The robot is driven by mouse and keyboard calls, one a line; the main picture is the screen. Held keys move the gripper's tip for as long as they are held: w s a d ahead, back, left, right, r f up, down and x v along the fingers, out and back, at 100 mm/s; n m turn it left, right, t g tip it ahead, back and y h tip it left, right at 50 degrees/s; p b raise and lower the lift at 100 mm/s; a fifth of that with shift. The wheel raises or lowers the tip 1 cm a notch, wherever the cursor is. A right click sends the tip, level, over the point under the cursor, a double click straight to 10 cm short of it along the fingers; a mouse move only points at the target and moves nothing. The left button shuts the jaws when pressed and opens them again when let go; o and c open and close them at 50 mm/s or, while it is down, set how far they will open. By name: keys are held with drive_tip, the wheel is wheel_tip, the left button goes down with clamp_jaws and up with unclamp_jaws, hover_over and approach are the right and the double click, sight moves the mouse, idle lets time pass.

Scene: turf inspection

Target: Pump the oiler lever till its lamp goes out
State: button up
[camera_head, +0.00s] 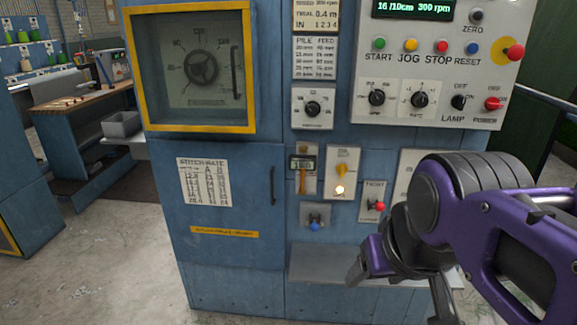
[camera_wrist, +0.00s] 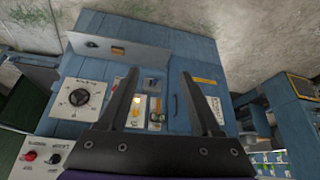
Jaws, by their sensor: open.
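The oiler plate (camera_head: 332,188) is on the front of the blue machine. It carries a yellow lever (camera_head: 342,170) and, just below it, a lamp (camera_head: 339,190) that glows warm white. In the wrist view, which is turned upside down, the lit lamp (camera_wrist: 137,101) shows between my fingers. The lever is small and partly unclear there. My gripper (camera_wrist: 159,74) is open and empty, its two dark fingers spread wide and apart from the lever. In the head view my gripper (camera_head: 378,262) is in front of the machine, below and to the right of the oiler plate.
A gauge with an orange handle (camera_head: 302,178) is left of the oiler. A grey ledge (camera_head: 315,265) juts out underneath. The control panel (camera_head: 437,70) with dials and buttons is above.

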clamp_jaws()
idle(1.4)
